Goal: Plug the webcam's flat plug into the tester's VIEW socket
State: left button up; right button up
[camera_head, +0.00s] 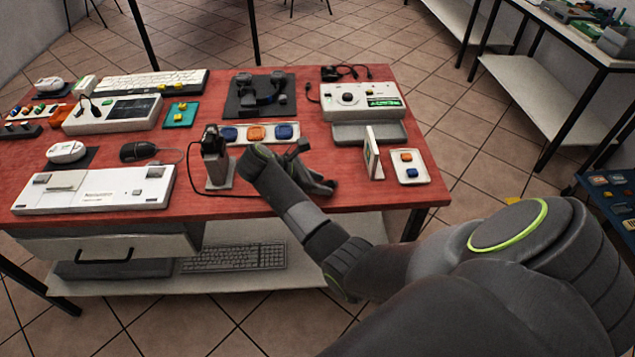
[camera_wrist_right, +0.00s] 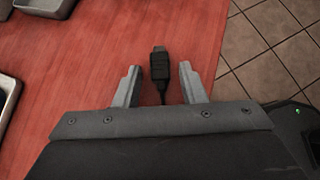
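The webcam (camera_head: 211,141) sits upright on a grey stand near the table's front edge. Its thin black cable (camera_head: 191,172) loops left, then runs right along the tabletop and behind my right arm. My right gripper (camera_head: 325,186) is low over the front right part of the table. In the right wrist view, my right gripper (camera_wrist_right: 158,86) is open, with a black plug (camera_wrist_right: 160,68) between its fingers. A gap shows on each side of the plug. A white device with a green display (camera_head: 362,98) stands at the back right; I cannot read a VIEW label. My left gripper is out of view.
A small upright white panel (camera_head: 373,153) and a tray with coloured buttons (camera_head: 410,166) stand right of my gripper. A strip with blue and orange pads (camera_head: 257,133) lies behind. Keyboards, a mouse and other devices crowd the left. The table's right edge is close.

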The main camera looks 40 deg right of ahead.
grip_shut()
jog(key=shift+r+p, duration=1.4)
jog(key=shift+r, duration=1)
notch_tip(320, 180, up, 2)
jog(key=shift+r+p, duration=0.15)
jog(key=shift+p, duration=0.85)
jog(key=shift+c, duration=2.1)
grip_release()
grip_shut()
